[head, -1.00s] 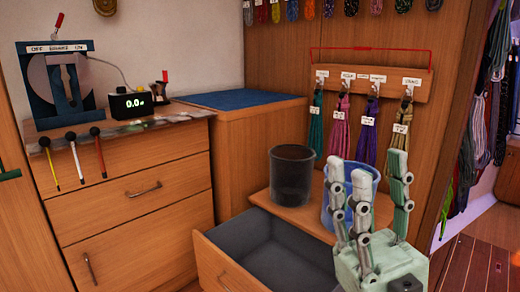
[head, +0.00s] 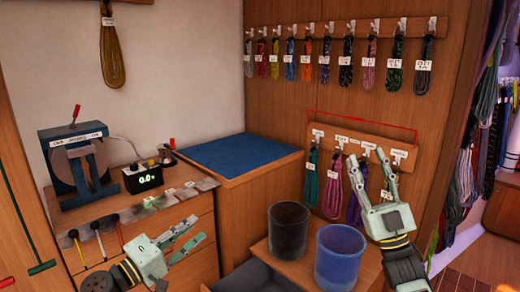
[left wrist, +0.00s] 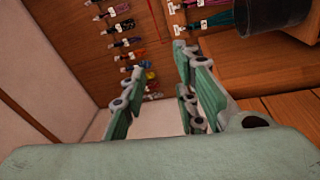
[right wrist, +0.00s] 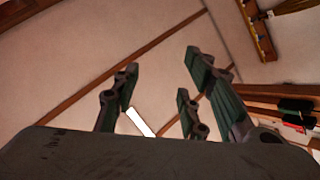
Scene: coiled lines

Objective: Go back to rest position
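My left gripper (head: 196,236) is low at the left in the head view, in front of the drawer cabinet. Its fingers are spread with nothing between them, as the left wrist view (left wrist: 155,75) also shows. My right gripper (head: 371,166) is raised at the right in the head view, fingers pointing up, in front of the lower hook rack and the right side of the blue bin. Its fingers are apart and empty in the right wrist view (right wrist: 165,80), with wall or ceiling panels behind them.
A dark bin (head: 287,232) and a blue bin (head: 340,262) stand on a wooden surface between the grippers. Coiled lines hang on the upper rack (head: 350,29) and lower rack (head: 345,142). A blue-topped cabinet (head: 240,155) and a digital display (head: 143,178) are at left.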

